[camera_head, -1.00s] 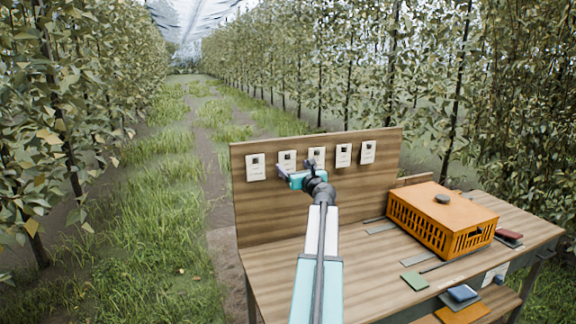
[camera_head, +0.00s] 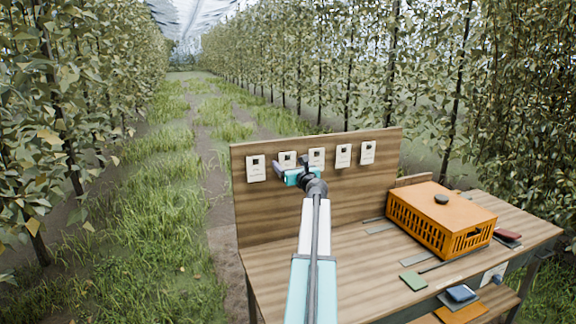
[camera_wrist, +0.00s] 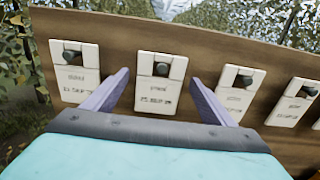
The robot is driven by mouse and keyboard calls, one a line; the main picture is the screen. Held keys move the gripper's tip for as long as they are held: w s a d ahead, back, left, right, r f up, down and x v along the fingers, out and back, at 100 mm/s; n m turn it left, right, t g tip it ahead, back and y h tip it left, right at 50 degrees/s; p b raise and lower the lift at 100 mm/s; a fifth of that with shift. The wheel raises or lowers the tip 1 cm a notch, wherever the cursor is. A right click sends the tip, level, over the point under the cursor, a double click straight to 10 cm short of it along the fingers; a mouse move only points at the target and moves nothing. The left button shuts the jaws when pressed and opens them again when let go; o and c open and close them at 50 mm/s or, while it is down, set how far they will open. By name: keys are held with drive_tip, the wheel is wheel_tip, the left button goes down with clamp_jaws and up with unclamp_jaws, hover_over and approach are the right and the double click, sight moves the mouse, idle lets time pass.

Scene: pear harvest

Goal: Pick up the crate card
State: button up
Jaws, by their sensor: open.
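Several white crate cards hang in a row on the upright wooden board. In the head view they are the far left card (camera_head: 256,168), the second card (camera_head: 287,158), the middle card (camera_head: 317,154), the fourth (camera_head: 343,155) and the far right card (camera_head: 368,152). My gripper (camera_head: 290,167) is in front of the board near the second card and partly covers it. In the wrist view my gripper (camera_wrist: 159,92) is open, with the second card (camera_wrist: 158,98) seen between its fingers. Contact with the card cannot be told. The print is too small to read surely.
The wooden board (camera_head: 310,205) stands at the back of a wooden table (camera_head: 345,270). An orange crate (camera_head: 420,226) with a dark stone-like object (camera_head: 441,199) on its lid stands at the right. A green block (camera_head: 413,280) lies in front of it.

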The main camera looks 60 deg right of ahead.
idle(0.5)
drive_tip(key=c, duration=1.1)
drive_tip(key=shift+r+b, duration=0.25)
drive_tip(key=shift+b, duration=0.1)
drive_tip(key=b+v, duration=0.3)
drive_tip(key=v, duration=1.5)
drive_tip(key=shift+r, duration=0.1)
